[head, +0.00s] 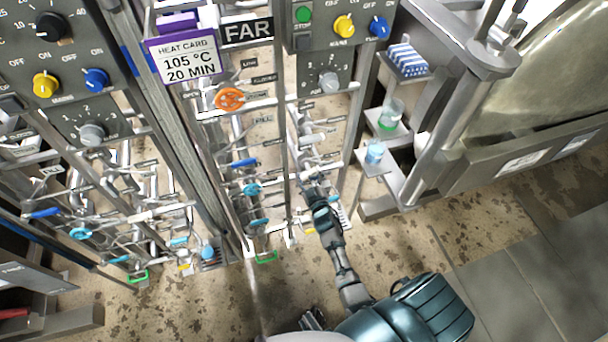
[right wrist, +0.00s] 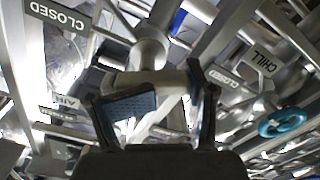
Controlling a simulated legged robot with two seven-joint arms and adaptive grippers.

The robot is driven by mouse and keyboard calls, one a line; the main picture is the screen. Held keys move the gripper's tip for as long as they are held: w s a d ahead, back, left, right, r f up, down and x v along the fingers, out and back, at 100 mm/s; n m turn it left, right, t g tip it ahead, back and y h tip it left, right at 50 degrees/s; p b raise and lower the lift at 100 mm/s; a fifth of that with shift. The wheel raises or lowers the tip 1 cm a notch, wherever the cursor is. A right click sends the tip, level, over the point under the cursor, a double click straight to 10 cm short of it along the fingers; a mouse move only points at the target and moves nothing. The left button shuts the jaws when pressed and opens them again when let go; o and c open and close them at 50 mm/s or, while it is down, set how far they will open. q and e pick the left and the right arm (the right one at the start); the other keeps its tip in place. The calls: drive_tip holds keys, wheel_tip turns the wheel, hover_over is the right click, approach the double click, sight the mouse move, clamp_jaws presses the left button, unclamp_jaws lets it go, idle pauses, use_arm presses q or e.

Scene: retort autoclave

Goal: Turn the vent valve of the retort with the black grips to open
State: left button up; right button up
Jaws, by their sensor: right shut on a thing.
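My right gripper (head: 310,183) reaches into the pipework to the right of the FAR rack's upright. In the right wrist view its two dark fingers (right wrist: 155,108) are shut on a pale grey bar-shaped handle (right wrist: 150,82). The handle lies across between the fingers, in front of a metal pipe. I cannot read a vent label on it or make out black grips. An upside-down CLOSED plate (right wrist: 57,15) is at upper left. A small dark jointed part at the bottom of the head view may be my left gripper (head: 312,319); its fingers are unclear.
An orange valve wheel (head: 229,98) and blue handles (head: 252,189) sit on the FAR (head: 247,30) rack. A blue wheel (right wrist: 283,122) is close right of the gripper. Uprights and pipes crowd the arm. A shelf with beakers (head: 391,113) stands right. Floor is clear at lower right.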

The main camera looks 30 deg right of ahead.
drive_tip(key=shift+s+d+r, duration=0.1)
drive_tip(key=shift+d+r, duration=0.3)
drive_tip(key=shift+d, duration=0.3)
drive_tip(key=o, duration=1.1)
drive_tip(key=shift+s, duration=0.1)
drive_tip(key=o, duration=0.4)
drive_tip(key=shift+s+d, duration=0.15)
drive_tip(key=shift+d, duration=0.05)
drive_tip(key=shift+o, duration=0.2)
drive_tip(key=shift+s+a, duration=0.1)
drive_tip(key=shift+a, duration=0.05)
drive_tip(key=v, duration=1.1)
drive_tip(key=shift+s+a+f, duration=0.15)
drive_tip(key=shift+s+a, duration=0.15)
